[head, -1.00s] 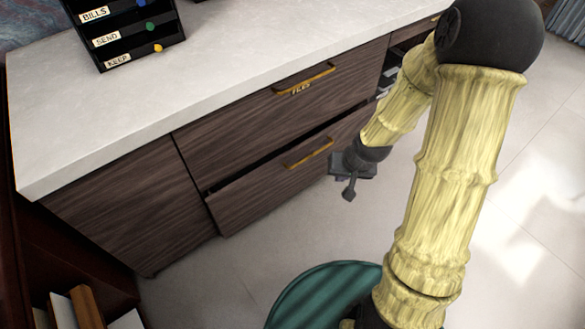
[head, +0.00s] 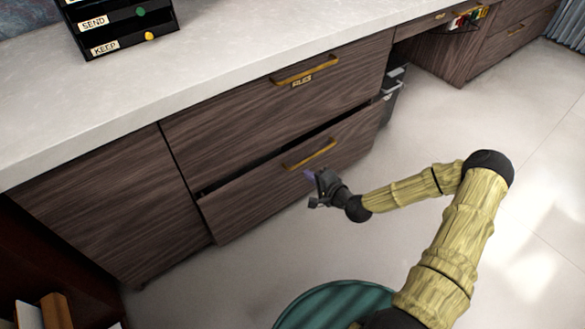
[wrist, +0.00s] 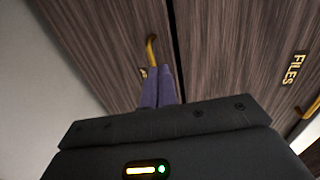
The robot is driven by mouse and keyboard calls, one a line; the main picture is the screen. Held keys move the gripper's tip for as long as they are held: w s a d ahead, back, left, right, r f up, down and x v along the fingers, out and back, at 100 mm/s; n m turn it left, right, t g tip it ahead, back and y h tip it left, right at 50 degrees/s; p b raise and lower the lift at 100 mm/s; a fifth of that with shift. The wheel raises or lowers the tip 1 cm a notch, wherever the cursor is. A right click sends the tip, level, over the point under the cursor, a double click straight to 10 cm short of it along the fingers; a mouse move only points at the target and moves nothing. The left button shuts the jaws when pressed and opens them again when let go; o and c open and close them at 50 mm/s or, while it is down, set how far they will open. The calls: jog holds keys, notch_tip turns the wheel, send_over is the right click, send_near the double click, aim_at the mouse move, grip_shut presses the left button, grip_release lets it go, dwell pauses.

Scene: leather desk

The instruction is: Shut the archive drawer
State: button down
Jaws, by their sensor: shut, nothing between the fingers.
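The lower drawer (head: 255,193) of the dark wood cabinet stands a little open, with a dark gap along its top edge. It has a brass handle (head: 309,154), which also shows in the wrist view (wrist: 152,50). A small label below that handle is mostly hidden by my fingers, so I cannot read it. My gripper (head: 309,175) is shut and empty, in front of the drawer just below the handle. Its purple fingertips (wrist: 160,85) point at the drawer front; I cannot tell whether they touch it.
The upper drawer (head: 240,125), labelled FILES, looks shut. A pale countertop (head: 200,75) overhangs the cabinet and bears a black letter rack (head: 125,30). A grey bin (head: 392,90) stands right of the drawers. A green round seat (head: 335,305) is in front. Floor at right is clear.

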aim_at(287, 160)
dwell(0.3)
jog(key=b+x, duration=0.4)
jog(key=x, duration=0.6)
jog(key=shift+r, duration=0.1)
jog(key=shift+w, duration=0.2)
